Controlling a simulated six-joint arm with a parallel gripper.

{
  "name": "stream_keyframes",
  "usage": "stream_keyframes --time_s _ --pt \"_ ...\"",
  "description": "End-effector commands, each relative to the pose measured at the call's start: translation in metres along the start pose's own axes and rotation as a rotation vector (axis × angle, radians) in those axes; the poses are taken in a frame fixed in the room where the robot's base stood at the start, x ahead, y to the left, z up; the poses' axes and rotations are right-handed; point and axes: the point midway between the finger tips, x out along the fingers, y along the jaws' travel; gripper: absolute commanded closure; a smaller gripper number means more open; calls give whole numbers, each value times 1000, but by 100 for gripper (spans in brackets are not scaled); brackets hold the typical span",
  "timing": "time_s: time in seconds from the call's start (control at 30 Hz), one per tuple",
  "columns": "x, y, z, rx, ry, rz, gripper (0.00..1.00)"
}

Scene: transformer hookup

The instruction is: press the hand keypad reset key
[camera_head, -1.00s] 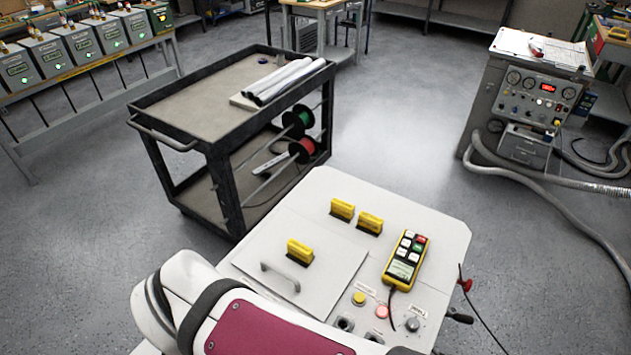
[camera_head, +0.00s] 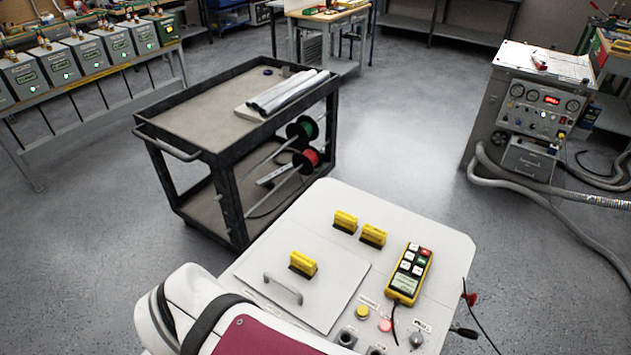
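The yellow hand keypad (camera_head: 409,275) lies on the right side of the white console top (camera_head: 325,205). It has white, black, red and green keys and a small screen at its near end. A black cord runs from its near end. The key labels are too small to read, so I cannot tell which is the reset key. My gripper is not in view, and nothing touches the keypad.
Yellow-handled blocks (camera_head: 303,263) sit on the console, near a grey handle (camera_head: 283,289). Yellow and red buttons (camera_head: 385,326) are at its front. A black cart (camera_head: 240,165) stands behind. A test machine (camera_head: 535,105) with hoses is at right. Open floor lies between.

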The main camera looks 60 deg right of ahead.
Motion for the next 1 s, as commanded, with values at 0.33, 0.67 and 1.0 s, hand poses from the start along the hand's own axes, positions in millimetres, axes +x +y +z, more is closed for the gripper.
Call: stream_keyframes --time_s 0.33,0.67,1.0 --pt "0 0 0 0 0 0 88" --pt "0 0 0 0 0 0 100" --pt "0 0 0 0 0 0 100"
